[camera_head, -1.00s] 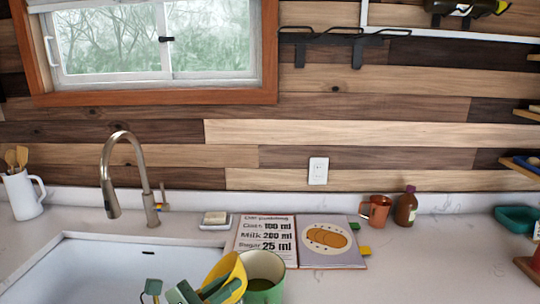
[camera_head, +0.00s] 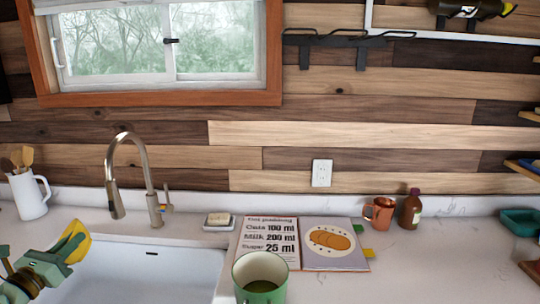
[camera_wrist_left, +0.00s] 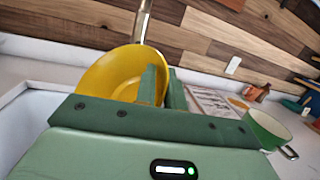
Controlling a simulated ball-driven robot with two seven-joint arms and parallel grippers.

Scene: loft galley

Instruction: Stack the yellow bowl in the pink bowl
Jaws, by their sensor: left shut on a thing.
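The yellow bowl (camera_head: 78,240) is tilted up on its side at the left of the head view, above the left part of the sink. My left gripper (camera_head: 66,253) is shut on its rim. In the left wrist view the yellow bowl (camera_wrist_left: 103,78) faces me beside the green fingers (camera_wrist_left: 162,88), with the rim toward them. Part of the bowl is hidden behind the gripper. I see no pink bowl in either view. My right gripper is not in view.
A green pot (camera_head: 260,292) stands on the counter right of the sink (camera_head: 150,275). Behind it lies an open recipe book (camera_head: 335,240). A faucet (camera_head: 148,175), a white utensil jug (camera_head: 29,196), copper mug (camera_head: 380,212), brown bottle (camera_head: 410,208) and teal dish (camera_head: 520,222) stand around. The right counter is mostly clear.

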